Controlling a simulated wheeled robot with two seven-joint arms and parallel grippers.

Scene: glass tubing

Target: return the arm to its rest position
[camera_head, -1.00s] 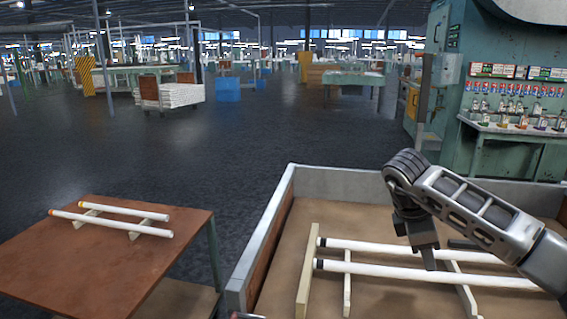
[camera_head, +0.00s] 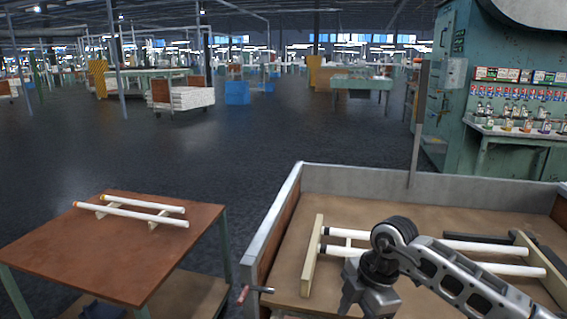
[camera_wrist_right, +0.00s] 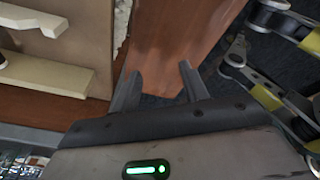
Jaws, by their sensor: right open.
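My right arm comes in from the right in the head view, and its gripper (camera_head: 366,306) hangs low over the near part of the large bin (camera_head: 290,215). In the right wrist view the two fingers (camera_wrist_right: 160,88) stand apart with nothing between them. Two white glass tubes (camera_head: 455,246) lie on wooden supports in the bin, partly hidden behind my arm. Two more white tubes with orange ends (camera_head: 130,216) lie on small wooden supports on the brown table (camera_head: 120,265) at the left. My left gripper does not show.
The bin has raised grey walls, with a brown panel (camera_wrist_right: 180,40) close beyond the fingers in the wrist view. A red-handled lever (camera_head: 243,294) sticks out at its near left corner. Open floor (camera_head: 220,150) lies between table and bin. A green machine (camera_head: 500,60) stands at the back right.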

